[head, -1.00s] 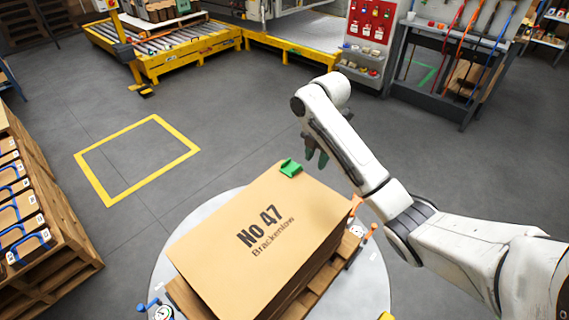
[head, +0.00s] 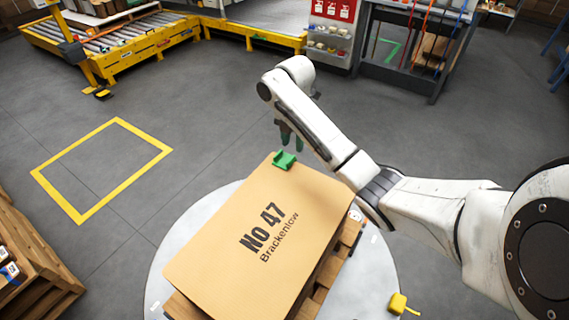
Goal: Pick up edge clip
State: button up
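The edge clip (head: 284,160) is a small green piece at the far corner of the cardboard stack's top sheet, which is printed "No 47 Brackenlow" (head: 255,235). My gripper (head: 291,143) points down just above and behind the clip, to its upper right in the head view.
The stack rests on a wooden pallet (head: 327,281) on a round grey turntable (head: 205,208). A yellow device (head: 399,303) lies at the turntable's right edge. A roller conveyor (head: 120,45) stands at the back left. The floor around the yellow square (head: 100,168) is clear.

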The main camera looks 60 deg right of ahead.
aim_at(292, 158)
jog(key=shift+f, duration=2.95)
grip_shut()
